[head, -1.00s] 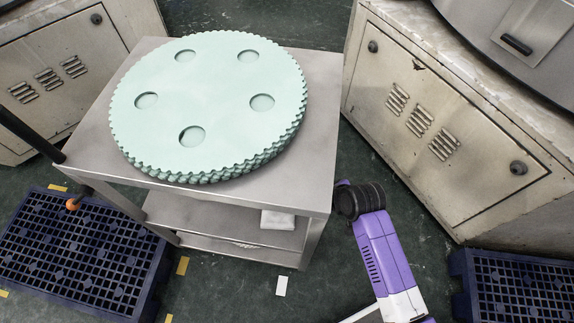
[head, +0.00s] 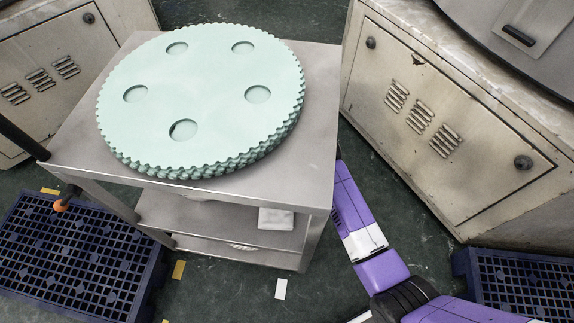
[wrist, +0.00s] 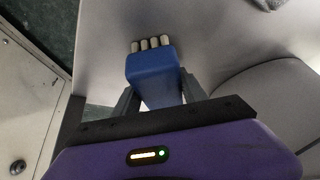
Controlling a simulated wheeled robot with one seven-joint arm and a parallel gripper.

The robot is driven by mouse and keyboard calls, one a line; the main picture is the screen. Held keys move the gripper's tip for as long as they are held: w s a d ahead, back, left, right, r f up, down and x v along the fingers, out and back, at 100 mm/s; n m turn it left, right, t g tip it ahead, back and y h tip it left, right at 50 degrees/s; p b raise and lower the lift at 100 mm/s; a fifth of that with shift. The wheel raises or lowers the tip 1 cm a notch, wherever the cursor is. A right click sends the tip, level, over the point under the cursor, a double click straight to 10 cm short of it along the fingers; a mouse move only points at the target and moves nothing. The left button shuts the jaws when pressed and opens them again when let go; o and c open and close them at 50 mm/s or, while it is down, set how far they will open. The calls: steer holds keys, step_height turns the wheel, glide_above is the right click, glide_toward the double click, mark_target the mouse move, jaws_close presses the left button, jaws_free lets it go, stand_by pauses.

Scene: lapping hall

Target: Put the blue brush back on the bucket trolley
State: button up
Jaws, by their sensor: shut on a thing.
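The blue brush (wrist: 153,78) shows in the wrist view, with a row of pale bristle tufts at its far end. My gripper (wrist: 157,94) is shut on its blue body, one grey finger on each side. The bristles point away from my wrist, over a plain grey surface. In the head view my gripper and the brush are hidden; my purple arm runs up to the right edge of a grey metal stand with shelves (head: 317,130). No bucket can be made out, and I cannot tell whether this stand is the bucket trolley.
Mint-green toothed discs (head: 205,85) lie stacked on the stand's top. A folded white cloth (head: 275,218) lies on a shelf below. A worn beige cabinet (head: 440,120) stands close on the right. Blue grid pallets lie at left (head: 75,255) and right (head: 515,285).

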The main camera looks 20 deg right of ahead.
steer(key=shift+f, duration=0.1)
steer(key=o, duration=1.3)
steer(key=shift+s+r+p, duration=0.15)
steer(key=shift+r+p, duration=0.15)
steer(key=shift+r, duration=0.2)
steer(key=s+p, duration=0.1)
steer(key=s, duration=0.3)
steer(key=s+d, duration=0.1)
steer(key=s, duration=0.3)
steer(key=s+d+p, duration=0.1)
steer(key=s, duration=0.3)
steer(key=shift+d+r+p, duration=0.2)
steer(key=shift+d+p, duration=0.05)
steer(key=shift+p, duration=0.05)
steer(key=shift+s, duration=0.1)
